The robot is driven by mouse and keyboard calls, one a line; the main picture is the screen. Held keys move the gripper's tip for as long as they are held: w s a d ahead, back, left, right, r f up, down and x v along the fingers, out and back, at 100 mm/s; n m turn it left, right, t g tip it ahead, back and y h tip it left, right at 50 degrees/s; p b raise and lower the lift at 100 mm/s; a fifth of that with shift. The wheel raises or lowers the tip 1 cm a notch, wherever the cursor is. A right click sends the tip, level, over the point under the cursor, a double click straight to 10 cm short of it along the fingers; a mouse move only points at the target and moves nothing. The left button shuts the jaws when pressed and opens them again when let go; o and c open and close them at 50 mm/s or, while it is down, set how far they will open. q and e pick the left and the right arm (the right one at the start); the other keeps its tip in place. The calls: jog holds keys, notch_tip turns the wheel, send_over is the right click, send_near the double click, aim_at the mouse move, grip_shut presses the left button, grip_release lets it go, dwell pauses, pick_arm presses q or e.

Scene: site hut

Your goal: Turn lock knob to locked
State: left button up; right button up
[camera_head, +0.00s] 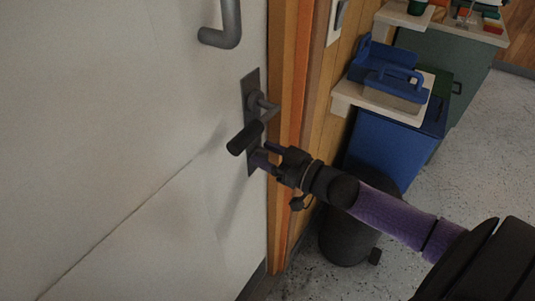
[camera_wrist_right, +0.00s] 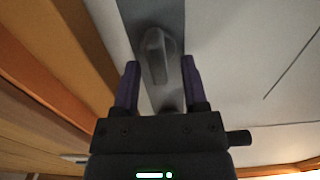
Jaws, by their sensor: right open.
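The lock knob (camera_wrist_right: 157,56) is a grey, narrow thumb-turn on a dark grey plate (camera_wrist_right: 152,14). In the right wrist view its long side runs roughly along the plate. My right gripper (camera_wrist_right: 160,64) is open, with one purple finger on each side of the knob. I see gaps beside the knob; how deep the fingertips reach is hard to tell. In the head view my right gripper (camera_head: 264,156) is at the lower part of the door plate (camera_head: 250,84), and the knob is not clearly visible there. My left gripper is not in view.
A dark lever handle (camera_head: 245,138) sticks out just above my right gripper. The white door (camera_head: 130,120) also has a grey pull handle (camera_head: 229,25) higher up. An orange-brown frame (camera_head: 290,90) borders it. A blue bin (camera_head: 382,145) and a black bin (camera_head: 348,238) stand to the right.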

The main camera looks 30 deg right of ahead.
grip_shut()
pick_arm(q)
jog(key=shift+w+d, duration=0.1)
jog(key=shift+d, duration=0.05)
